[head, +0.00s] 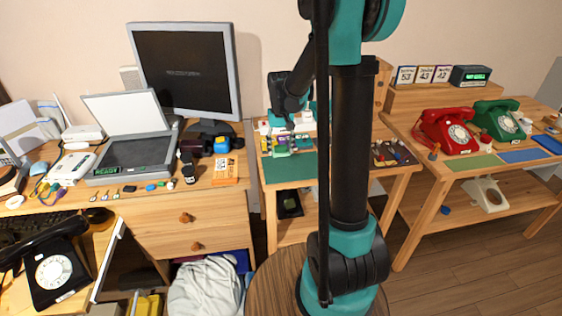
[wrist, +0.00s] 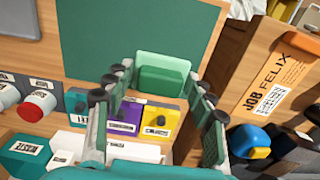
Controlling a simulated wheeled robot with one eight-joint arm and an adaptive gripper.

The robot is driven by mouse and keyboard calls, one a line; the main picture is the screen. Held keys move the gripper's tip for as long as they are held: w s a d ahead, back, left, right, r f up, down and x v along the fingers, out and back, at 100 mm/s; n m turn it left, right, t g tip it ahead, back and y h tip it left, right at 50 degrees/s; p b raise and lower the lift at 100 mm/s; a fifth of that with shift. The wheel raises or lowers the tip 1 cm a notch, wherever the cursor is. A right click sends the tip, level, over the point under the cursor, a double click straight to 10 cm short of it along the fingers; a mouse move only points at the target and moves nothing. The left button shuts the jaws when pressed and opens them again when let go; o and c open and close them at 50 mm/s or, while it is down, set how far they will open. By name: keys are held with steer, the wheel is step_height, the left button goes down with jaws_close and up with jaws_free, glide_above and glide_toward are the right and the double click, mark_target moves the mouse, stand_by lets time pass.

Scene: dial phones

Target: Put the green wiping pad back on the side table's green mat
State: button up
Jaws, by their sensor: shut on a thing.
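The green wiping pad (wrist: 163,80) is a light green block between the two fingertips of my gripper (wrist: 158,84) in the wrist view. My gripper is shut on it. In the head view my gripper (head: 289,125) is over the back part of the side table, and the pad (head: 281,153) shows small below it. The side table's dark green mat (wrist: 125,35) fills the upper middle of the wrist view, just beyond the pad. In the head view the mat (head: 290,170) lies bare on the front part of the table top. The gap between pad and mat is unclear.
Purple (wrist: 124,117) and yellow (wrist: 158,121) labelled boxes stand close below the pad in the wrist view. A red-topped container (wrist: 38,104) is at left. The desk with an orange box (head: 224,171) borders the table. A tray of small items (head: 392,153) is at right.

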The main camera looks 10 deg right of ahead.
mark_target(280, 167)
steer(key=shift+f, duration=3.1)
steer(key=shift+f, duration=0.1)
steer(key=o, duration=1.2)
step_height(280, 167, up, 11)
steer(key=shift+r, duration=0.15)
steer(key=shift+s+r, duration=0.2)
steer(key=shift+r, duration=0.2)
steer(key=s+d+f+t, duration=0.2)
steer(key=s+f, duration=0.2)
steer(key=s, duration=0.7)
steer(key=s+d+f+t, duration=0.2)
steer(key=s+f, duration=0.2)
steer(key=s, duration=0.7)
steer(key=shift+s, duration=0.4)
